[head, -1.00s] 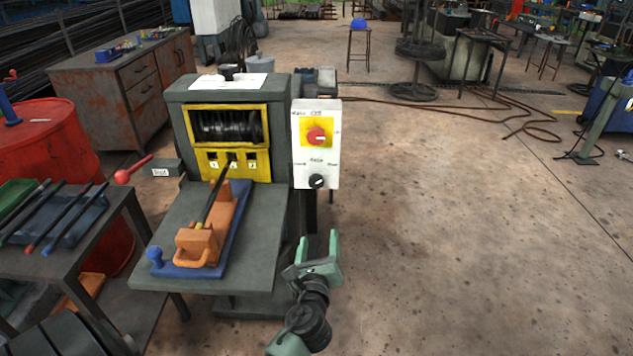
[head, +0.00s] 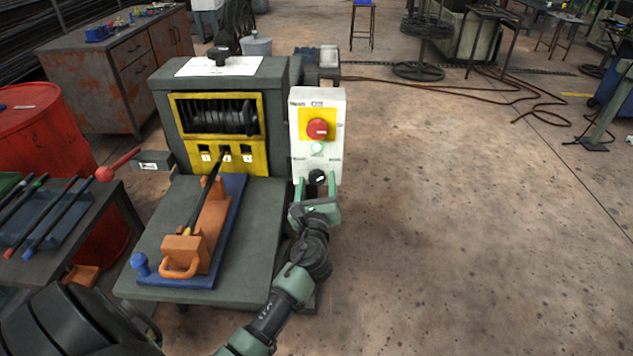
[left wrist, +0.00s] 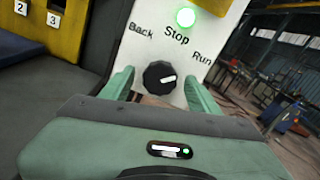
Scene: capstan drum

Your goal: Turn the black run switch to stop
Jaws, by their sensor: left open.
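The black run switch (head: 317,177) is low on the white control box (head: 338,105). In the left wrist view the switch (left wrist: 160,76) has a white mark pointing right, towards the Run side. The labels read Back at left, Stop on top and Run at right. My left gripper (head: 316,188) is open, its green fingers on either side of the switch. In the left wrist view the fingers (left wrist: 160,84) stand apart from the knob with gaps beside it. My right gripper is out of view.
Above the switch are a lit green lamp (left wrist: 186,17) and a red main knob (head: 318,128) on a yellow plate. The capstan machine (head: 275,75) stands left of the box, with an orange slide (head: 205,235) on its table.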

